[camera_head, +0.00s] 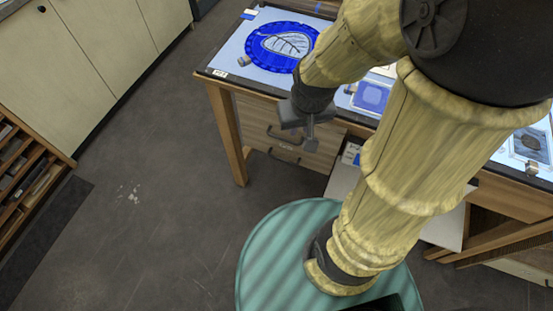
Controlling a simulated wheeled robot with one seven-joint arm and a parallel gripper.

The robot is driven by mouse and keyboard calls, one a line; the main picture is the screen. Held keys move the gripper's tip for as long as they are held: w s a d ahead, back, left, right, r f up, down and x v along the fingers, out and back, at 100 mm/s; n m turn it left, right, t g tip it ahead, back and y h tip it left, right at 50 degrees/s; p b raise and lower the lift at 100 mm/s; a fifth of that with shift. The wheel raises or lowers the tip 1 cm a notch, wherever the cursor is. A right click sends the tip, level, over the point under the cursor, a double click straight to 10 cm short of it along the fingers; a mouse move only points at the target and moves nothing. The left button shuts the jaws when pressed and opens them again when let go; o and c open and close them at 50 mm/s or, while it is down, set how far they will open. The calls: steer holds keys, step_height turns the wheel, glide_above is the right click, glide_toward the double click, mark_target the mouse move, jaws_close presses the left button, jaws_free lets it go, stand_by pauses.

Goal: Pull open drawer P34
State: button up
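A wooden drawer unit (258,112) is under the left end of the light table. Its front has two dark bar handles, an upper handle (281,139) and a lower handle (285,157), one above the other. A small light label lies between them, too small to read, so I cannot tell which drawer is P34. The drawer fronts look flush, and my arm hides their right part. My gripper (308,138) points down in front of the drawer fronts, just right of the handles in the picture. I cannot tell whether it touches one. Its finger opening is not clear.
The light table (232,60) bears a blue round glass piece (283,46) with a leaf pattern. A wooden table leg (228,135) stands left of the drawers. Pale cabinets (90,40) and a slotted wooden rack (25,180) line the left. The grey floor between is clear.

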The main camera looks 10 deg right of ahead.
steer(key=g+h+b, duration=0.4)
steer(key=h+b, duration=1.1)
steer(key=b, duration=0.9)
glide_toward(279, 158)
steer(key=s, duration=0.4)
steer(key=a+f+t+h+b, duration=0.4)
steer(key=a+f, duration=0.1)
steer(key=a, duration=0.2)
steer(key=shift+w+f, duration=0.15)
steer(key=shift+w, duration=0.1)
steer(key=w+d, duration=0.1)
steer(key=d, duration=0.4)
steer(key=d+r, duration=0.1)
steer(key=d, duration=0.5)
steer(key=w+d+r, duration=0.1)
steer(key=d, duration=0.4)
steer(key=shift+w+d+b, duration=0.35)
steer(key=shift+s+r, duration=0.1)
